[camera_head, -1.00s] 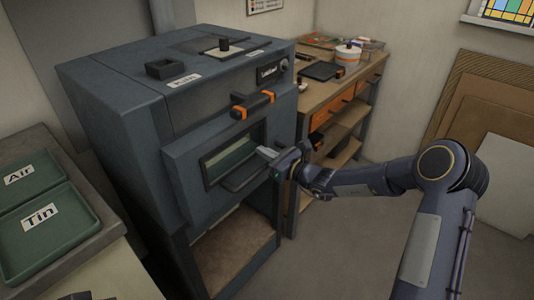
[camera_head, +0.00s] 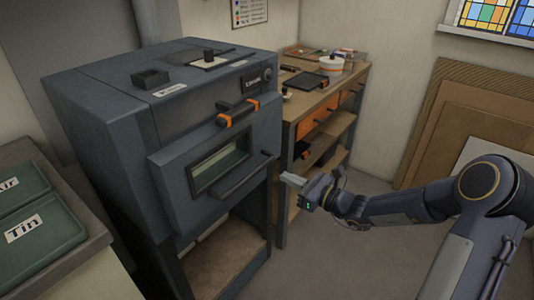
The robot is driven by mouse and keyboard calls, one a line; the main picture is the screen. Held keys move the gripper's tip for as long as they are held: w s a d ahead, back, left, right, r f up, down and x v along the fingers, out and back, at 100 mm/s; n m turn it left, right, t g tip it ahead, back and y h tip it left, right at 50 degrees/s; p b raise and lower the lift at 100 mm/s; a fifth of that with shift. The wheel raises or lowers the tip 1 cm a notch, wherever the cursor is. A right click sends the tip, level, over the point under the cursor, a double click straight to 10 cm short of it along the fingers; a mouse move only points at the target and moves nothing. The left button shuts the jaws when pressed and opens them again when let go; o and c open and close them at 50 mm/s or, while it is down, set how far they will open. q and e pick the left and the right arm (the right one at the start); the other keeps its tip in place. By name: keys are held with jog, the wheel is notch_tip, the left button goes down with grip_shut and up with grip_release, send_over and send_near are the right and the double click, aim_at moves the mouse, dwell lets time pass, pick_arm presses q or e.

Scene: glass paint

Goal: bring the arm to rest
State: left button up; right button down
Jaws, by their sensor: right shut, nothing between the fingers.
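My right arm comes in from the lower right and reaches left across the open floor. Its gripper (camera_head: 293,181) is shut and empty, pointing left, apart from the kiln (camera_head: 110,130) and to the right of its door handle (camera_head: 246,174) in the picture. The kiln is a large dark grey-blue box on a stand. Its door (camera_head: 176,186), with a small window, looks shut. My left gripper is not in view.
A wooden workbench (camera_head: 304,103) with orange drawers stands behind the kiln. Green trays (camera_head: 45,233), one labelled Tin, lie on a counter at the left. Boards (camera_head: 440,115) lean on the right wall. The floor (camera_head: 330,255) between is clear.

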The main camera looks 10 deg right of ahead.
jog(key=s+a+r+n+g+p, duration=0.1)
jog(key=s+a+r+n+g, duration=0.25)
jog(key=s+n, duration=0.4)
jog(key=s+a+r+n+g+p, duration=0.1)
jog(key=s+a+r+n+g, duration=0.3)
jog(key=s+n, duration=0.4)
jog(key=s+d+n+h+p, duration=0.1)
jog(key=s+d+n+h, duration=0.3)
jog(key=s, duration=0.5)
jog(key=s+d+f+n+h+p, duration=0.1)
jog(key=s+d+n+h, duration=0.3)
jog(key=s, duration=0.5)
jog(key=n, duration=0.2)
jog(key=shift+d+f+n, duration=0.25)
jog(key=shift+d+n, duration=0.1)
